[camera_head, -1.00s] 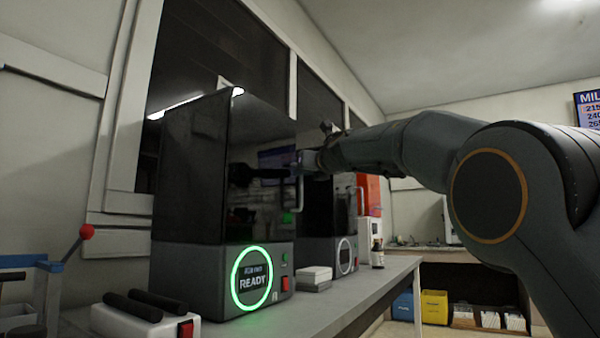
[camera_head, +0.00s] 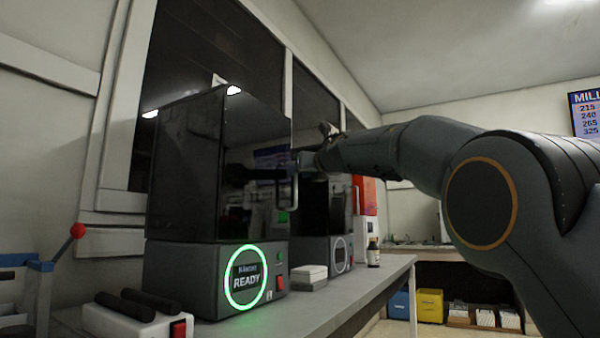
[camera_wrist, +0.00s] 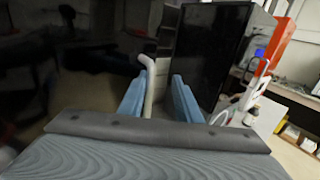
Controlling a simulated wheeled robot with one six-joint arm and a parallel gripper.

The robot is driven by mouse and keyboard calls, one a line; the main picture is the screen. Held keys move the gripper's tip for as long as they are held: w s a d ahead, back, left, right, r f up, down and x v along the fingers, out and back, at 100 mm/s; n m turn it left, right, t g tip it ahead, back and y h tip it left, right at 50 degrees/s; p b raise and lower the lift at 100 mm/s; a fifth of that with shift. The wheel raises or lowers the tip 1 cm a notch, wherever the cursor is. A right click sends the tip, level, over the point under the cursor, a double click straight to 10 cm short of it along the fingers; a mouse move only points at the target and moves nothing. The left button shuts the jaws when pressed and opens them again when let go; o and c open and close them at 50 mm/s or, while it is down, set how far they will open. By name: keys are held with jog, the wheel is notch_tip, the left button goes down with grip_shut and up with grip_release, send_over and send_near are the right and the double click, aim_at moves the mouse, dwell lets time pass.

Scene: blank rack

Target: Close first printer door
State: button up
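The first printer (camera_head: 205,275) stands on the bench, dark above a grey base, with a green ring and the word READY. Its glossy dark door (camera_head: 255,165) looks almost in line with the body; whether a gap is left I cannot tell. The pale door handle (camera_head: 294,192) is upright at the door's right edge. My gripper (camera_head: 303,163) is at the handle's upper part. In the wrist view the handle (camera_wrist: 149,85) stands between the two blue fingers of my gripper (camera_wrist: 157,97), with a visible space on its right side. The fingers look open around it.
A second printer (camera_head: 322,250) stands behind, with a white stack (camera_head: 310,275) and a bottle (camera_head: 373,254) near it. A white box with black rollers (camera_head: 135,318) and a red-knobbed lever (camera_head: 77,231) are at the front left. The floor right of the bench (camera_head: 350,300) has bins farther back.

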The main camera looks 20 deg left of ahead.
jog(key=shift+a+f, duration=0.15)
jog(key=shift+f, duration=0.15)
jog(key=shift+s+r, duration=0.1)
jog(key=shift+r, duration=0.1)
jog(key=b+v, duration=0.1)
jog(key=v, duration=0.6)
jog(key=shift+s+d+b, duration=0.25)
jog(key=shift+d+b, duration=0.05)
jog(key=shift+b, duration=0.1)
dwell(0.5)
